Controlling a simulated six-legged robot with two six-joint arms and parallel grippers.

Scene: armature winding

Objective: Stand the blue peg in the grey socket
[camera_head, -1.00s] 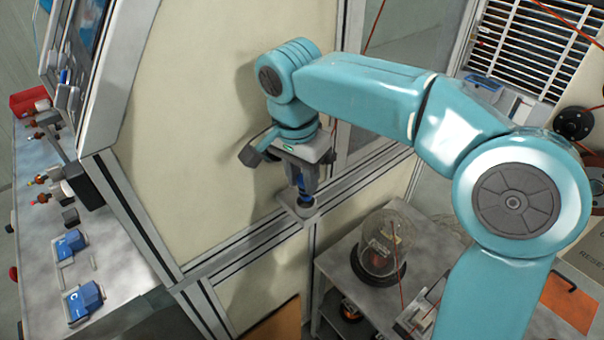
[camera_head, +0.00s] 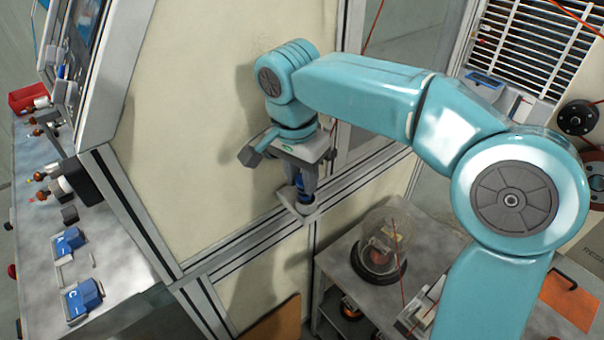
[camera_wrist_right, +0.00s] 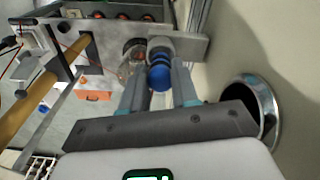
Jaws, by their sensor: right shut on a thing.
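The blue peg (camera_head: 301,181) is between the fingers of my right gripper (camera_head: 300,188), which is shut on it. In the right wrist view, the peg (camera_wrist_right: 159,74) shows between the fingertips (camera_wrist_right: 158,88). The grey socket (camera_head: 304,203) is on a small ledge against the cream wall, directly below the peg. In the right wrist view, the socket (camera_wrist_right: 162,46) lies just beyond the peg's end. The peg looks lined up with it, but I cannot tell whether its tip is inside. My left gripper is not in view.
The cream wall panel (camera_head: 205,130) stands close behind the gripper. A glass dome (camera_head: 381,244) on a grey table is at lower right. A bench with blue devices (camera_head: 82,298) runs along the left. A round metal-rimmed hole (camera_wrist_right: 258,105) shows in the right wrist view.

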